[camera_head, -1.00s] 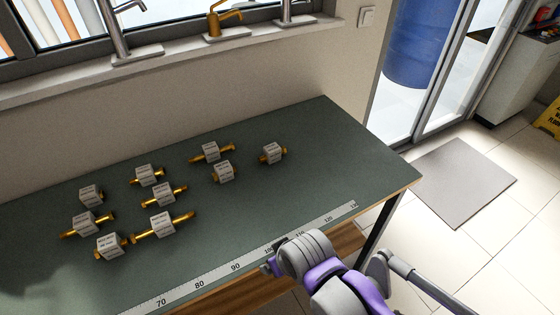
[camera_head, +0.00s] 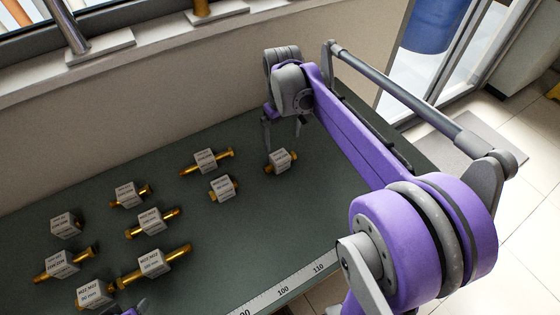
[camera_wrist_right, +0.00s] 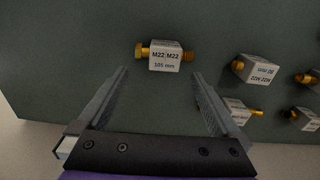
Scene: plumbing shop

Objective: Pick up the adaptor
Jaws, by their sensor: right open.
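Several brass adaptors, each with a white block label, lie on the green-topped table. The rightmost adaptor (camera_head: 281,162) is below and just in front of my right gripper (camera_head: 283,140), whose fingers point down at the table's back part. In the right wrist view, the fingers of my right gripper (camera_wrist_right: 158,82) are spread wide and empty. An adaptor labelled M22:M22 105 mm (camera_wrist_right: 165,58) lies beyond the tips, roughly between their lines and apart from them. My left gripper cannot be made out; only a small purple part of mine shows at the bottom edge.
Neighbouring adaptors lie to the left, such as a short one (camera_head: 223,189) and a longer one (camera_head: 206,161). The wall (camera_head: 190,100) stands close behind my right gripper. A measuring strip (camera_head: 285,288) runs along the front edge. The table right of the adaptors is clear.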

